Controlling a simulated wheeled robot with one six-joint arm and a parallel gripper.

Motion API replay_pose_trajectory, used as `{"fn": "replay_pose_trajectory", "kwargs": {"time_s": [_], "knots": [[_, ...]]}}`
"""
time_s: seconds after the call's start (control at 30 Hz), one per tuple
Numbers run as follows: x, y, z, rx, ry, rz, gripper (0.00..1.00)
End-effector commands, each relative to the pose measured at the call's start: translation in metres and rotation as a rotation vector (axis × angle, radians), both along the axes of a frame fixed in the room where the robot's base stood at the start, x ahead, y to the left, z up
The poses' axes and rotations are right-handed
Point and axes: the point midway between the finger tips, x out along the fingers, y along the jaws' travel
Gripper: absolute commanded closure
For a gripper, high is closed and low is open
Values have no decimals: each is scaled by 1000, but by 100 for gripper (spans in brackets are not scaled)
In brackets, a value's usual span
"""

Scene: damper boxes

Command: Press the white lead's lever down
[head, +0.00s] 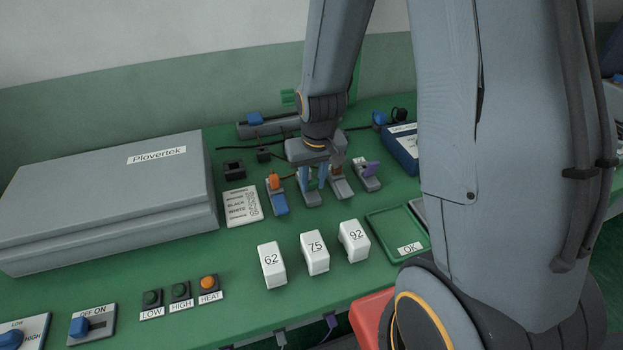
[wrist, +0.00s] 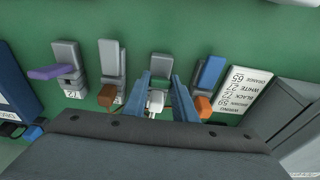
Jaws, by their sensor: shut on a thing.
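The white lead (wrist: 157,99) is at the near side of its grey terminal block (wrist: 160,70) in the wrist view.
An orange lead (head: 273,181) with a blue-levered block (head: 279,203) stands left of my gripper. A brown lead's block (head: 341,186) and a purple-levered block (head: 368,176) stand right. White boxes (head: 315,253) and a green tray (head: 374,228) are in front.

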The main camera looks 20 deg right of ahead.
Motion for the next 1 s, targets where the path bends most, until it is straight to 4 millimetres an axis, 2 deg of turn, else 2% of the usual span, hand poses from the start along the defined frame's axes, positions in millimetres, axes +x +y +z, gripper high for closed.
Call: {"fn": "replay_pose_trajectory", "kwargs": {"time_s": [0.5,1.0], "knots": [[-19,0,-7,0,-316,0,98],[-25,0,-17,-1,-541,-1,98]]}}
